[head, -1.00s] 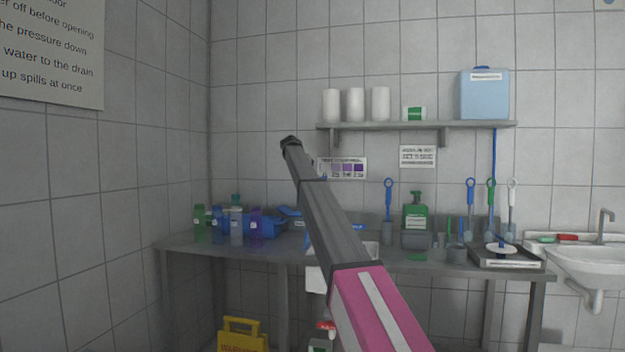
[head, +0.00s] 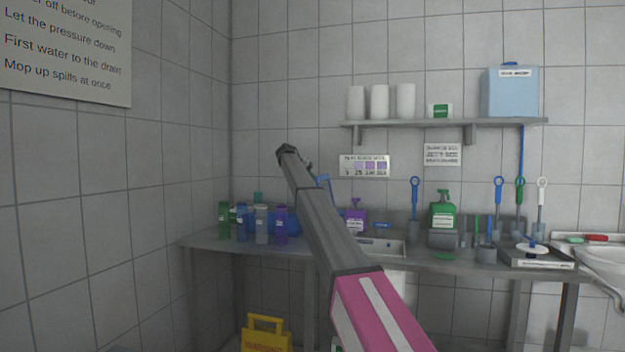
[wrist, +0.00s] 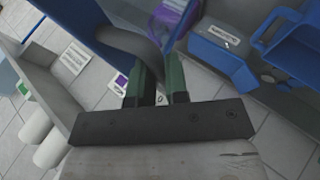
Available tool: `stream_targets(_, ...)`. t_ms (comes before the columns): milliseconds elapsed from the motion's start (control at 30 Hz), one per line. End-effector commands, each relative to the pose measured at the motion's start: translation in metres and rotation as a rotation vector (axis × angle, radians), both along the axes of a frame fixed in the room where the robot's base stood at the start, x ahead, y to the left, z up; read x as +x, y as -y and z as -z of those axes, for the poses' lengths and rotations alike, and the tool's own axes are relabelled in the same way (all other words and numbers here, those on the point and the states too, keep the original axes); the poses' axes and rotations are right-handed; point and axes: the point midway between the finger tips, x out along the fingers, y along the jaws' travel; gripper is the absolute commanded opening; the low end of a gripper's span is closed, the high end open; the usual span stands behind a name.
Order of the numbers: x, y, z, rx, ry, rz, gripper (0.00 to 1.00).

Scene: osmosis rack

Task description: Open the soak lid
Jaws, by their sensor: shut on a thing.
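My gripper (wrist: 161,85) has its two green fingers close together, shut on a dark grey curved bar (wrist: 136,43) in the wrist view. The bar lies beside a dark blue panel (wrist: 75,18); whether this panel is the soak lid I cannot tell. A blue tub (head: 287,222) stands on the bench behind the bottles in the head view. In the wrist view, blue box-like parts (wrist: 222,58) with a white label are at the right, apart from the fingers. The fingertips are not clear in the head view.
Several small bottles (head: 261,225) stand in front of the tub. A purple spray bottle (head: 355,216) is right of my arm. The grey bench (head: 210,243) runs below a wall shelf (head: 400,124). A yellow warning sign (head: 266,335) stands on the floor.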

Motion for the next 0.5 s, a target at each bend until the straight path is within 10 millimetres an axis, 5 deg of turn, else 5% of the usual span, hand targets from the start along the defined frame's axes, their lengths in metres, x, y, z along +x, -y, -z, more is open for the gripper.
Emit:
stream_targets(200,-0.0026,0.0025,0.008,0.007,-0.01,0.006,0.0)
stream_targets(233,-0.0026,0.0025,0.008,0.007,-0.01,0.006,0.24)
stream_targets(300,-0.0023,0.0022,0.007,0.007,-0.009,0.005,0.4)
stream_targets(500,-0.0012,0.0013,0.0033,0.004,-0.005,0.002,0.4)
